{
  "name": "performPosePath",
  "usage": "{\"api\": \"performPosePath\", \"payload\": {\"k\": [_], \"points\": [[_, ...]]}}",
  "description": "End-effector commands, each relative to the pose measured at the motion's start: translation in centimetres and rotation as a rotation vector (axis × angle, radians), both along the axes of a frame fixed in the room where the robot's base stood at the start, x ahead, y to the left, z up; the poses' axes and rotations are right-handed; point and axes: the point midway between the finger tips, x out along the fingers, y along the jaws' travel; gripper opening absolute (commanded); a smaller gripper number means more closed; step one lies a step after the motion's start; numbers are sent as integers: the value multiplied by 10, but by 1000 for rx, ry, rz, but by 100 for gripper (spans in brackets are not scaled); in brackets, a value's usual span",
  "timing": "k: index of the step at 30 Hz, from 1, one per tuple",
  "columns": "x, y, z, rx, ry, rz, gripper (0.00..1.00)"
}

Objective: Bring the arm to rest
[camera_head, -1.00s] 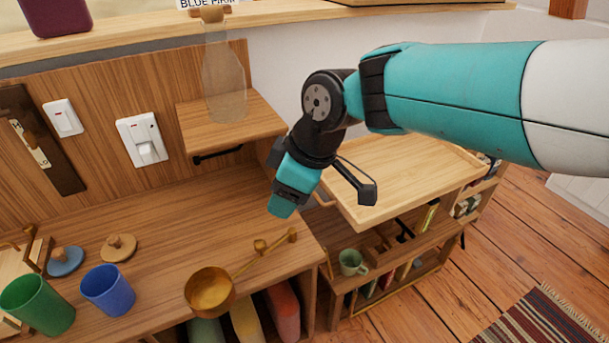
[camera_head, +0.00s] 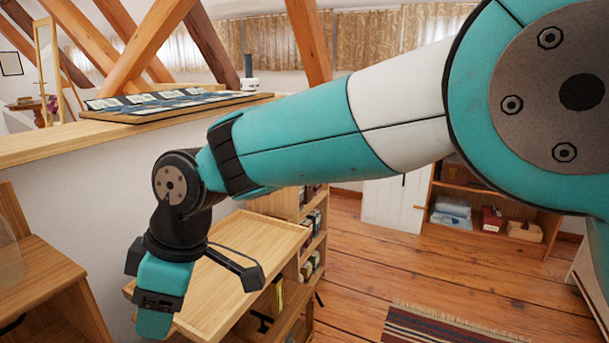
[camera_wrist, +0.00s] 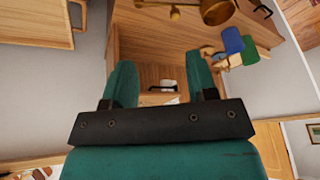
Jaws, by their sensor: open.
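My gripper (camera_wrist: 158,88) shows in the wrist view with its two teal fingers apart and nothing between them. In the head view my gripper (camera_head: 155,318) hangs at the lower left, pointing down, in front of the wooden tray-topped shelf unit (camera_head: 235,262). My arm reaches across the head view from the right, bent down at the wrist. The fingertips are partly hidden in the head view.
A wooden ledge with a dark board (camera_head: 165,103) runs behind the arm. A wooden desk (camera_head: 40,275) is at the left edge. A striped rug (camera_head: 455,325) lies on open floor at right. The wrist view shows a brass ladle (camera_wrist: 216,10), a blue cup (camera_wrist: 232,40) and a green cup (camera_wrist: 250,52).

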Motion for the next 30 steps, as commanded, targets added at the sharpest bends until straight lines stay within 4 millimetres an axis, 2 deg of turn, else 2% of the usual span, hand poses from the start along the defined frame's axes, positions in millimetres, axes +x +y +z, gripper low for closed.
{"api": "performPosePath", "payload": {"k": [1, 2, 3, 5, 6, 9, 12, 18, 21, 22, 24, 30], "points": [[16, -38, 19, -8, 17, -102, 53], [22, -61, 27, -15, 31, -164, 53], [27, -92, 37, -24, 50, -248, 53], [29, -138, 48, -35, 80, -375, 53], [27, -167, 54, -43, 101, -458, 53], [12, -231, 61, -58, 148, -644, 53], [-9, -277, 61, -67, 188, -798, 53], [-56, -340, 49, -76, 256, -1042, 53], [-81, -362, 38, -80, 288, -1150, 53], [-85, -366, 41, -80, 294, -1173, 53], [-82, -362, 68, -82, 292, -1158, 53], [-81, -362, 116, -84, 292, -1153, 53]]}}
